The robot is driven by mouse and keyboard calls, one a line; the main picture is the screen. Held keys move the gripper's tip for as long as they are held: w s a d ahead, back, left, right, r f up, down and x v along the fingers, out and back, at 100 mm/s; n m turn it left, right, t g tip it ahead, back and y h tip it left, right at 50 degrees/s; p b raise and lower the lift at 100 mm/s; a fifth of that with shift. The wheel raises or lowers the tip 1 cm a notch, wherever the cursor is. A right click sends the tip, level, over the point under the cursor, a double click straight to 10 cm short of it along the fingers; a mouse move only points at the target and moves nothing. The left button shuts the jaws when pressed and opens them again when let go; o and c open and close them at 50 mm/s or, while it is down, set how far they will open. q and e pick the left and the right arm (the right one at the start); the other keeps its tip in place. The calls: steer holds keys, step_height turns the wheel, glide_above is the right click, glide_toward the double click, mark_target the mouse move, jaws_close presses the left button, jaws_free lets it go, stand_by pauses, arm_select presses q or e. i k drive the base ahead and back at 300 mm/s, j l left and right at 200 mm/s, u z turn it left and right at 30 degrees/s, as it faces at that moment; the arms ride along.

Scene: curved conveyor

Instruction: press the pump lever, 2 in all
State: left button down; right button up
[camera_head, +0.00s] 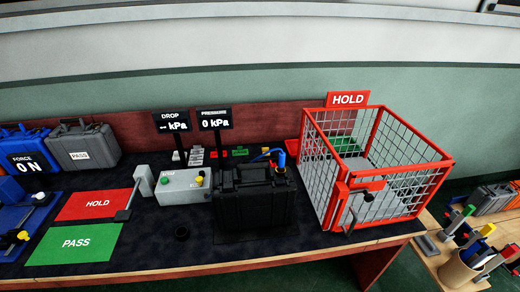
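Neither gripper is in view. A grey upright piece with a dark bar (130,203) stands by the red and green mats and looks like the pump lever, though I cannot be sure. Right of it is a grey control box (183,188) with a green and a yellow button. A black case (257,208) stands upright on the dark table mat, with a blue fitting and hose (270,155) at its top. The pressure display (215,119) reads 0 kPa. The drop display (171,122) shows dashes before kPa.
A red wire cage (350,187) marked HOLD stands right of the case. The red HOLD mat (95,205) and green PASS mat (76,244) lie left. Tools stand at far right.

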mark_target(125, 216)
steer(key=u, duration=1.35)
